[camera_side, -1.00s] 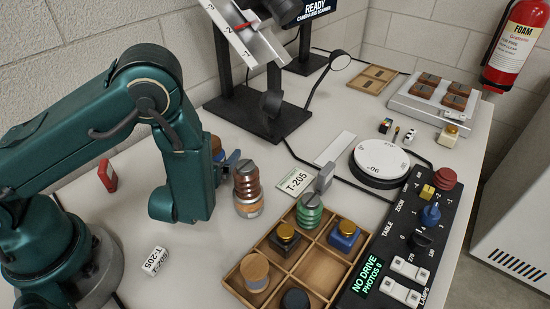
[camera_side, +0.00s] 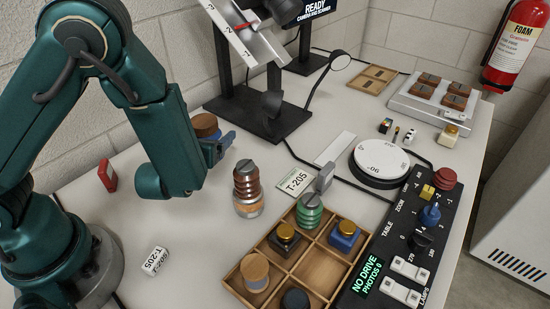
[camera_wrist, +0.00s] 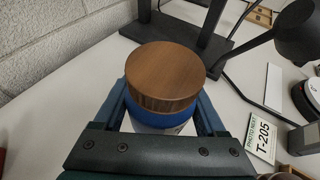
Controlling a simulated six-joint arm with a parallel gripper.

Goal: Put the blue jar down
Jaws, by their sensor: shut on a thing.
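The blue jar has a round wooden lid (camera_wrist: 165,70) and a blue body (camera_wrist: 160,114). In the wrist view my gripper (camera_wrist: 163,112) has a finger on each side of the jar and is shut on it. The jar appears upright. In the side view the brown lid (camera_side: 205,124) shows behind my gripper (camera_side: 214,148); most of the jar's body is hidden there. The jar appears to be above the table (camera_side: 205,225), but its base is hidden.
A ribbed brown jar (camera_side: 247,185) stands right of my gripper. A wooden compartment tray (camera_side: 292,263) with several jars is at the front. A T-205 card (camera_side: 296,182), a black stand (camera_side: 262,112) and a round turntable (camera_side: 380,160) lie beyond. A red object (camera_side: 107,175) is at left.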

